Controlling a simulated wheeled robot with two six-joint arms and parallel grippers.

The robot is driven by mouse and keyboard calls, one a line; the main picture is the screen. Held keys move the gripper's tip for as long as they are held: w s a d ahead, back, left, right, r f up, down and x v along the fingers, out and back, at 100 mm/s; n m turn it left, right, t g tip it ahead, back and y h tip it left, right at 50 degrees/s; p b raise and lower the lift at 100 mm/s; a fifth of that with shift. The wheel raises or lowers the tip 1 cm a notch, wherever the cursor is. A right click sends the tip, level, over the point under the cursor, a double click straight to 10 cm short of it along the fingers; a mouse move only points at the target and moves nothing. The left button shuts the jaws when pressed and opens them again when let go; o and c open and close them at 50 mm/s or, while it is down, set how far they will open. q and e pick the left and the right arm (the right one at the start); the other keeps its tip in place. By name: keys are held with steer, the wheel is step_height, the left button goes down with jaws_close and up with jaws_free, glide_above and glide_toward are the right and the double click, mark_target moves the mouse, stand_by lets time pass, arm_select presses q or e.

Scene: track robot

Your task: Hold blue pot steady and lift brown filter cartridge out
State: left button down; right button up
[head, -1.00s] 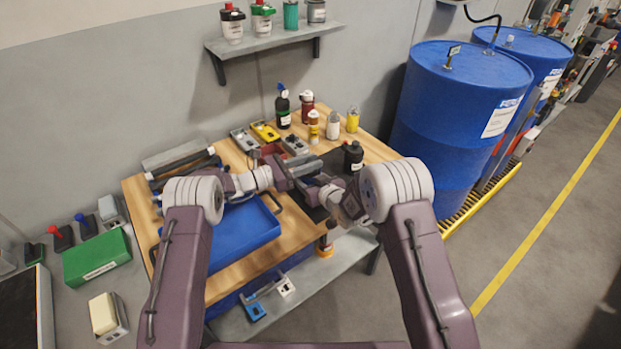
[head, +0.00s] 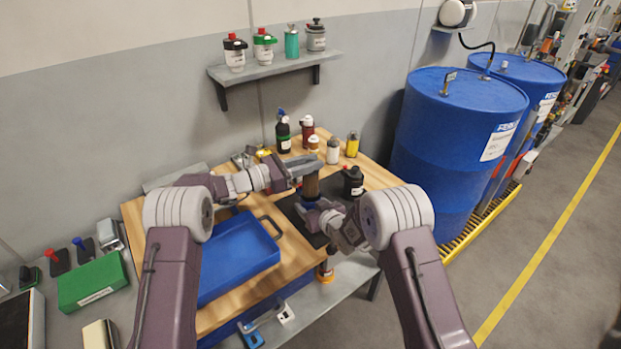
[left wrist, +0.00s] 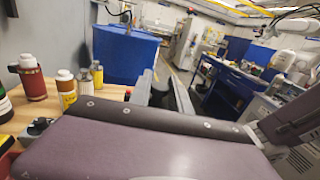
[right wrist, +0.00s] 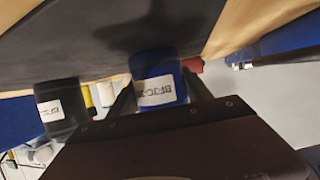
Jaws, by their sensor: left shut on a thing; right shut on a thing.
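The brown filter cartridge (head: 312,186) stands upright above the dark mat, its top between the fingers of my left gripper (head: 303,168), which is shut on it. The blue pot (head: 307,204) is directly below, mostly hidden by my right gripper (head: 318,213). In the right wrist view the blue pot (right wrist: 158,86) shows a white label and sits between the shut fingers. A long brown length shows above the pot; I cannot tell whether its lower end is inside. In the left wrist view the fingers (left wrist: 165,92) show, but the cartridge is hidden.
A black labelled bottle (head: 353,181) stands just right of the pot. Several bottles (head: 332,150) stand along the back of the wooden bench. A blue tray (head: 240,262) lies to the left on the bench. Blue drums (head: 455,140) stand beyond the bench's right end.

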arm_select(q)
steer(key=shift+r, duration=0.5)
arm_select(e)
steer(key=o, duration=1.6)
steer(key=shift+s, duration=0.1)
